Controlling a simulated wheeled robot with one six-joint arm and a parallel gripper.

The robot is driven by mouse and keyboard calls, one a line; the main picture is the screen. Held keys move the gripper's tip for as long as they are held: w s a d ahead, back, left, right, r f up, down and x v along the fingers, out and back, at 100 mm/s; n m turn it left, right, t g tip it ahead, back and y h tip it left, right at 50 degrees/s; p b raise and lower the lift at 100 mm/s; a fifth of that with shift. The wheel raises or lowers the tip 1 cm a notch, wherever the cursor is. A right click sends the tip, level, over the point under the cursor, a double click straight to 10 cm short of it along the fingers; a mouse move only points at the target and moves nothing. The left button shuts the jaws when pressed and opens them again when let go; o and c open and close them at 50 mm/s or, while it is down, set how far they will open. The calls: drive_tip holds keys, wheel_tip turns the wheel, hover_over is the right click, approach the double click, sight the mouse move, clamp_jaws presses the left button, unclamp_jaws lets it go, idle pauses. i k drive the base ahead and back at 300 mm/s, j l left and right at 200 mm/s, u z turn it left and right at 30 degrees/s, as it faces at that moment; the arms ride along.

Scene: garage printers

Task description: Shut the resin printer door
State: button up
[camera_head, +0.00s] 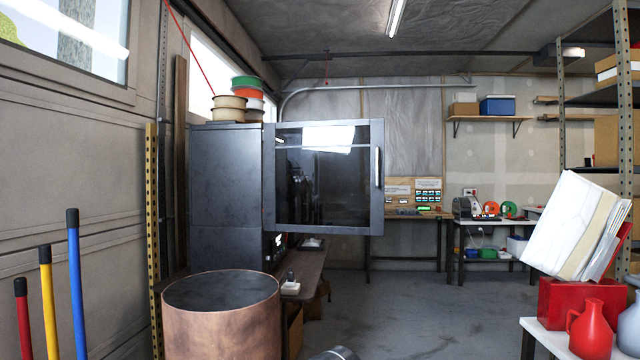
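The resin printer (226,185) is a tall dark grey cabinet on the left, standing on a bench. Its door (322,222), a dark frame around a tinted glass pane, stands open. It sticks out to the right of the cabinet and shows broad-side on. A light vertical handle (378,167) is on the door's right side, at the far end from the cabinet. The printer's inside is mostly hidden. My gripper is not in view; only a small grey rounded part, likely of my arm, shows at the bottom edge.
A copper-coloured drum (220,315) stands in front of the printer. Filament spools (229,103) sit on top of it. A bench (306,272) runs below the door. A white table (548,338) with red vessels is at right. The middle floor (440,300) is clear.

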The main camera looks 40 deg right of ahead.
sight(319, 176)
drive_tip(key=z, duration=1.1)
